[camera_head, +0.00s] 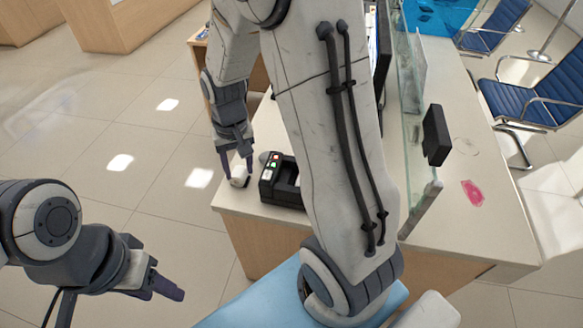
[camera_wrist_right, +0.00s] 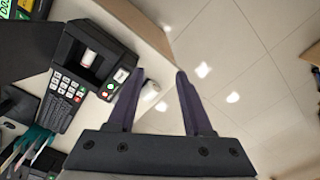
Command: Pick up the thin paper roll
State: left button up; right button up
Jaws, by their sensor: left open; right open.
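A small white roll (camera_wrist_right: 88,60) lies in the open bay of a black card terminal (camera_wrist_right: 72,95); the terminal also shows in the head view (camera_head: 267,190). A second white, roll-like thing (camera_wrist_right: 150,91) stands at the counter corner, partly behind a fingertip; it also shows in the head view (camera_head: 238,181). I cannot be sure which is the thin paper roll. My right gripper (camera_wrist_right: 160,78) is open, its fingers either side of the second one; contact is unclear. My left gripper (camera_head: 168,287) is open and empty, off the counter at lower left.
The counter (camera_head: 455,215) carries a glass screen (camera_head: 412,130) to the right of my right arm. A pink mark (camera_head: 472,193) lies beyond it. Blue chairs (camera_head: 535,95) stand at upper right. The tiled floor left of the counter is clear.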

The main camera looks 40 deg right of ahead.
jog(key=d+f+m, duration=0.2)
jog(key=d+f, duration=0.3)
jog(key=d, duration=0.1)
jog(key=d+f+m+p, duration=0.1)
jog(key=d+f+m, duration=0.1)
jog(key=d+f, duration=0.3)
jog(key=d+f+m+p, duration=0.1)
jog(key=d+f+m, duration=0.2)
jog(key=d, duration=0.6)
jog(key=shift+w+d+f, duration=0.1)
jog(key=shift+w+f, duration=0.1)
jog(key=shift+f, duration=0.4)
jog(key=shift+w+f, duration=0.2)
jog(key=shift+f, duration=0.35)
jog(key=shift+w+f+p, duration=0.1)
jog(key=shift+f+p, duration=1.15)
jog(key=shift+f, duration=1.65)
grip_shut()
